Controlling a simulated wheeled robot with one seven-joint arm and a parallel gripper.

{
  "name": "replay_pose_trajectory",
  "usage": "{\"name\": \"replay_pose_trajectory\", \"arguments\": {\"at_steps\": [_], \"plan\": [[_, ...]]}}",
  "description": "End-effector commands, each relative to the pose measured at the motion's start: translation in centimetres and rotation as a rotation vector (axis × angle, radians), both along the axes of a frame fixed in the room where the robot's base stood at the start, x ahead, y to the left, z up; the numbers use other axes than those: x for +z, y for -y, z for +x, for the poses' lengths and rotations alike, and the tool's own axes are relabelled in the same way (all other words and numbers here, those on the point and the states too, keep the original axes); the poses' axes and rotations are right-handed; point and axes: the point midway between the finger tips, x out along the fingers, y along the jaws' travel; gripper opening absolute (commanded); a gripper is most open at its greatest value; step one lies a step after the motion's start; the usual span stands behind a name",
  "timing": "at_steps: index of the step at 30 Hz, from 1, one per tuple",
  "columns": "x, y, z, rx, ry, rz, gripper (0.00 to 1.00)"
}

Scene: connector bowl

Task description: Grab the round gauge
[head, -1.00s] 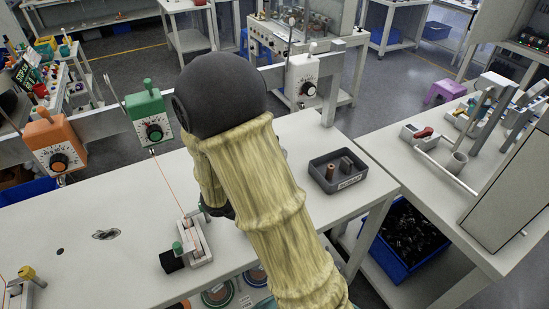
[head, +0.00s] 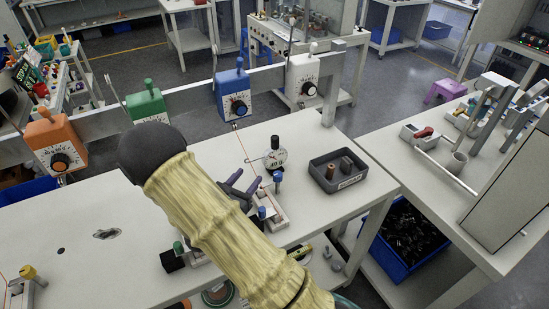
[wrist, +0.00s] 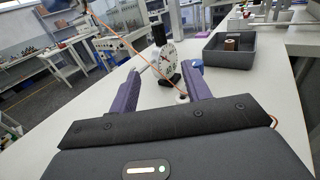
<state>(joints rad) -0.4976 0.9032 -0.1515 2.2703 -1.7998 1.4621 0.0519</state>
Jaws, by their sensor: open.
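The round gauge (head: 275,158) has a white dial and a black knob on top. It stands upright on the white table (head: 110,265), left of the grey tray. In the wrist view the gauge (wrist: 168,57) shows ahead, between and beyond the two purple fingers. My gripper (head: 245,185) is open, low over the table, to the left of and nearer than the gauge, apart from it. In the wrist view my gripper (wrist: 161,72) has nothing held between its fingers. An orange thread runs across in front of the gauge.
A grey tray (head: 338,182) holding small cylinders stands right of the gauge. A small fixture with blue pegs (head: 277,180) stands close to my fingers. Blue (head: 233,95), green (head: 146,106) and orange (head: 55,145) dial boxes hang on the rail behind.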

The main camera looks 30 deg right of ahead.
Motion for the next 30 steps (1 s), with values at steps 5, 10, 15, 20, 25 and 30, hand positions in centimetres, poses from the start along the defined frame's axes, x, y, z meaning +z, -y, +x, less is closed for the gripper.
{"name": "replay_pose_trajectory", "arguments": {"at_steps": [5,10,15,20,25,30], "plan": [[0.2,1.6,1.0,-0.006,0.000,0.000,0.48],[0.2,4.1,2.8,-0.007,-0.001,0.001,0.48],[0.2,6.5,4.5,-0.006,0.001,0.001,0.48],[0.2,8.6,6.1,-0.006,0.001,0.002,0.48],[0.0,9.4,6.7,-0.003,-0.001,0.001,0.48],[0.0,9.4,6.7,-0.002,-0.001,0.001,0.48]]}}
